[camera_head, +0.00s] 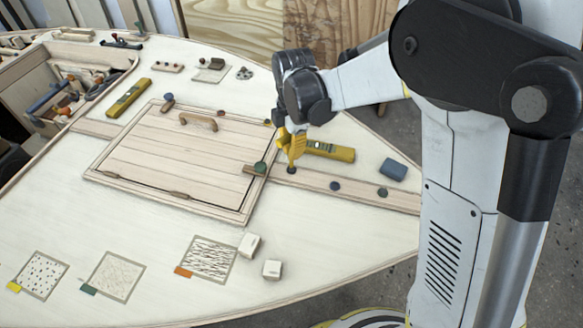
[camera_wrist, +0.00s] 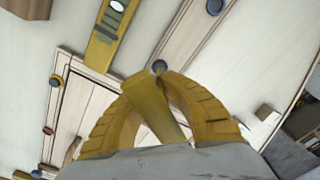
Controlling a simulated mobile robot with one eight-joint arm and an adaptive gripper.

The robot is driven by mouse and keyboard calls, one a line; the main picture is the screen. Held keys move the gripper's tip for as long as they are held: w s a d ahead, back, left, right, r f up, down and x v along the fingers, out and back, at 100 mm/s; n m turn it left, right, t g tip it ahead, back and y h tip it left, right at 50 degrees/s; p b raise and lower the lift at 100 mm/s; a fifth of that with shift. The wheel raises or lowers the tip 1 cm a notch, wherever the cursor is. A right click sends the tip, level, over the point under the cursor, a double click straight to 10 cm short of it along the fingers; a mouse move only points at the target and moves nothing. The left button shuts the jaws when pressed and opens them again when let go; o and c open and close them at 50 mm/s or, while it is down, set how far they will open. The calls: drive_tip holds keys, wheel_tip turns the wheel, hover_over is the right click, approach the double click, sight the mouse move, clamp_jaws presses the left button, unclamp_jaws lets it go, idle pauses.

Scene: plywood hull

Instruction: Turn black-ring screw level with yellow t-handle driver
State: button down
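My gripper (camera_head: 293,143) has yellow fingers and hangs over the plank beside the hatch. In the wrist view, its fingers (camera_wrist: 158,105) curve around the yellow t-handle driver (camera_wrist: 150,100), whose thick yellow bar shows between them. A dark-ringed screw head (camera_wrist: 160,67) shows just beyond the fingertips; it also shows in the head view (camera_head: 291,170), directly under the gripper. The driver's tip is hidden, so I cannot tell whether it sits in the screw. Other dark round heads (camera_head: 335,186) (camera_head: 383,192) lie along the plank to the right.
A yellow spirit level (camera_head: 330,150) lies right behind my gripper, and another (camera_head: 128,97) lies at left. The hatch (camera_head: 165,150) with its wooden handle (camera_head: 198,121) is to the left. A blue block (camera_head: 393,170) sits at right. Two white blocks (camera_head: 249,245) (camera_head: 272,269) stand in front.

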drive_tip(key=shift+f, duration=0.15)
drive_tip(key=shift+f+b, duration=0.3)
drive_tip(key=shift+b, duration=0.05)
idle(0.3)
drive_tip(key=m, duration=0.5)
drive_tip(key=shift+m, duration=0.6)
drive_tip(key=m, duration=0.3)
drive_tip(key=shift+m, duration=0.4)
